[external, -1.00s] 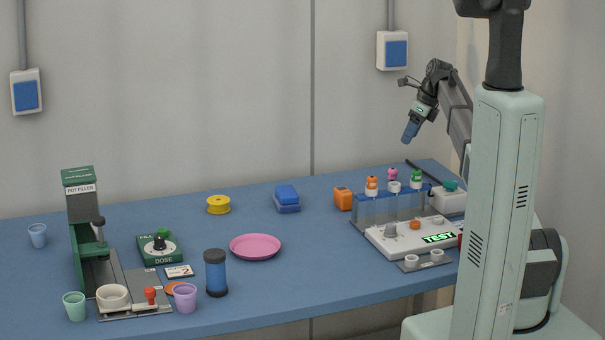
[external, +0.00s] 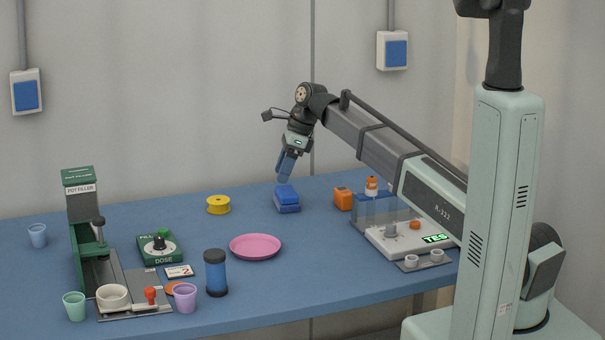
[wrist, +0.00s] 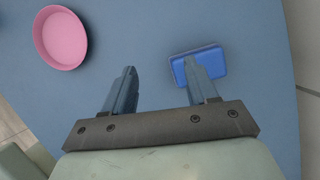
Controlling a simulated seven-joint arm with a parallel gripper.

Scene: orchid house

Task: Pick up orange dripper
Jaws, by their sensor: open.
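The orange dripper, a small white bottle with an orange top (external: 371,186), stands upright in the blue rack (external: 372,209) at the right of the table. My arm hides the rest of the rack. My gripper (external: 285,168) is open and empty, pointing down above the blue block (external: 287,202), well to the left of the dripper. The wrist view shows my gripper (wrist: 160,66) with its fingers apart, the right finger overlapping the blue block (wrist: 211,65). The dripper is not in the wrist view.
A pink plate (external: 255,246), yellow spool (external: 218,204) and pot filler (external: 84,220) stand further left. Table between plate and rack is clear.

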